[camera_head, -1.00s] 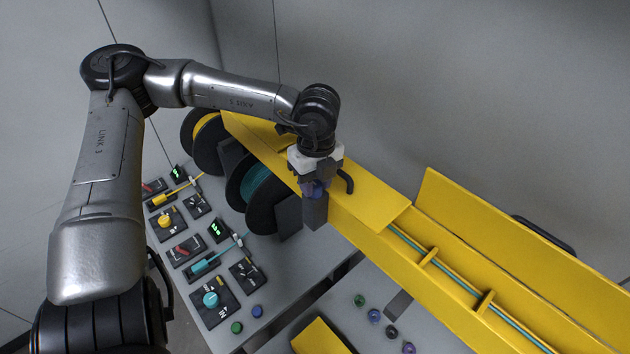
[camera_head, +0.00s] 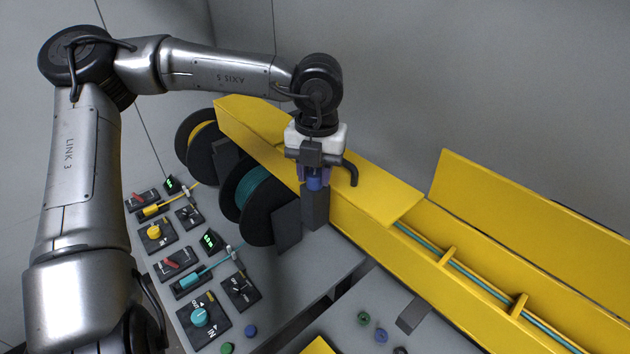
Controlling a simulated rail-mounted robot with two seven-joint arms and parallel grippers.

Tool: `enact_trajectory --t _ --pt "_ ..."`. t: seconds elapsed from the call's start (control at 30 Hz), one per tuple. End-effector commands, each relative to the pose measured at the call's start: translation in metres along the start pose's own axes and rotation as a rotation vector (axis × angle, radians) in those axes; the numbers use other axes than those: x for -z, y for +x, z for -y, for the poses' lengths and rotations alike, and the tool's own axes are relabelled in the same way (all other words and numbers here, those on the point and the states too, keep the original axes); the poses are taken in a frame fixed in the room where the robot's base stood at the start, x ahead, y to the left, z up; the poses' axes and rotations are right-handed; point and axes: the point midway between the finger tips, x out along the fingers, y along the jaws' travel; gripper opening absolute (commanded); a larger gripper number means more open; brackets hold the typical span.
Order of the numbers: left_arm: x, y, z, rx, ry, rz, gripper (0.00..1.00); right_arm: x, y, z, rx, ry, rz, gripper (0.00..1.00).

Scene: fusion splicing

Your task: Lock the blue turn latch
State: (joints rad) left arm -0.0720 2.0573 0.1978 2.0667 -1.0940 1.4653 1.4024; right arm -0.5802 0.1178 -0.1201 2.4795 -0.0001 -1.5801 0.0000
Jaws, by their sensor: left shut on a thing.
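The blue turn latch (camera_head: 314,182) sits at the near side of the yellow trough, above a dark grey block (camera_head: 315,210). Only a small blue part of it shows between my fingers; the rest is hidden. My left gripper (camera_head: 313,177) points down from above and is shut on the blue latch. Its fingers partly cover the latch, so I cannot tell the latch's turned position. My right gripper is not in view.
The yellow trough (camera_head: 372,190) runs diagonally, with a teal cable (camera_head: 475,275) along it. Reels (camera_head: 255,205) stand beside it. Panels with a teal knob (camera_head: 200,317) and a yellow knob (camera_head: 154,231) lie at lower left. Several coloured buttons are at the bottom.

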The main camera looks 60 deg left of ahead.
Motion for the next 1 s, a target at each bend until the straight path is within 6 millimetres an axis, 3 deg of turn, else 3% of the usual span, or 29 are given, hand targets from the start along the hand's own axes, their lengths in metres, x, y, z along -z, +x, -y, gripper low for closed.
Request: enact_trajectory --t 0.2,0.6,1.0 --pt "0.001 0.001 0.0 0.001 0.204 0.007 0.09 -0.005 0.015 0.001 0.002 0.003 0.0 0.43" --pt "0.001 0.0 0.0 0.0 0.55 0.014 0.09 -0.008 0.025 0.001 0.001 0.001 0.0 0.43" --pt "0.001 -0.001 0.0 -0.001 0.748 0.02 0.09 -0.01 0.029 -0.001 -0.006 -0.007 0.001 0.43"
